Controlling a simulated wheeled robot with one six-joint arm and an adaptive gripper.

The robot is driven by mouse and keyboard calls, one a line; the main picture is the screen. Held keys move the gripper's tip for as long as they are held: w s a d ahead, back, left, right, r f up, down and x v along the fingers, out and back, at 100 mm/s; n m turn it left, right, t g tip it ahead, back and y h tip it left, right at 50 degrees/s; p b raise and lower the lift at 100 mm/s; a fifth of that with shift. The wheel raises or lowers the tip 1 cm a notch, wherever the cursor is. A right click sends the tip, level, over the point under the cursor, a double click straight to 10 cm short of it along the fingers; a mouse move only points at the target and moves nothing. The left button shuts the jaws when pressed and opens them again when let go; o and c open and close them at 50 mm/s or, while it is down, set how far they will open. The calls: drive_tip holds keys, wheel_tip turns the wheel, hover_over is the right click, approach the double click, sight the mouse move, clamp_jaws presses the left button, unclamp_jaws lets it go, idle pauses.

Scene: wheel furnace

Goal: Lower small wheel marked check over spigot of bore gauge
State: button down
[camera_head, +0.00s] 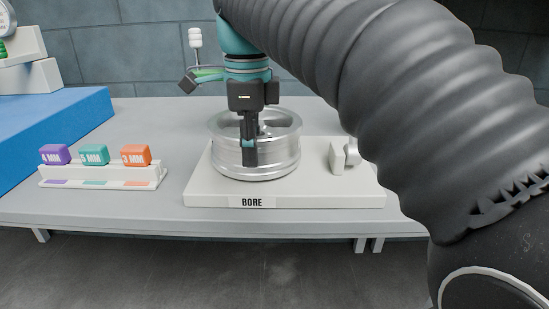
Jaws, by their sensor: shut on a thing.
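A small silvery wheel (268,165) is at the bore gauge, whose pale base (310,197) carries a "BORE" label. The wheel looks level, with its lower edge at or just above the base's top. My gripper (250,157) points straight down at the wheel's near left side and is shut on its rim. The spigot is hidden by the wheel, so I cannot tell whether the wheel is around it or above it. No check mark shows on the wheel from here.
Left of the gauge, a white rack (100,178) holds purple (55,154), teal (94,154) and orange (135,154) millimetre-marked blocks. A small white fitting (345,157) stands on the base's right part. A blue surface (60,130) is at far left. My arm covers the right side.

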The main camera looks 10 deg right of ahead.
drive_tip(key=c, duration=0.9)
unclamp_jaws()
drive_tip(key=shift+f, duration=0.15)
